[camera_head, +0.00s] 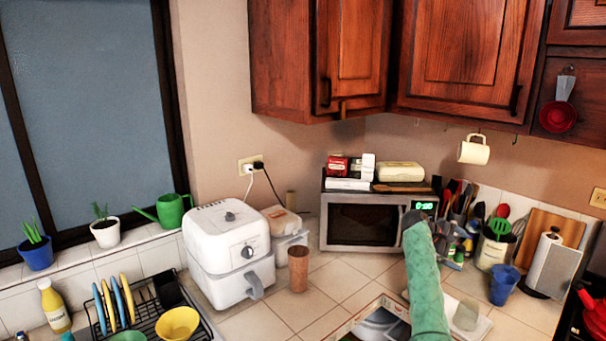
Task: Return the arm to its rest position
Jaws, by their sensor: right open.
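My right arm, in a green cover, reaches up from the bottom edge right of centre. Its dark end, my right gripper (414,218), is in front of the right side of the microwave (362,222). The gripper is open. It is small in the view, its fingers are hard to make out, and I see nothing held in it. My left gripper is not in view.
A white air fryer (215,245) and a brown cup (298,268) stand on the tiled counter (255,325) to the left. A blue cup (504,285), utensils and a paper towel roll (553,265) stand right. A mug (473,150) hangs below wooden cabinets (460,60).

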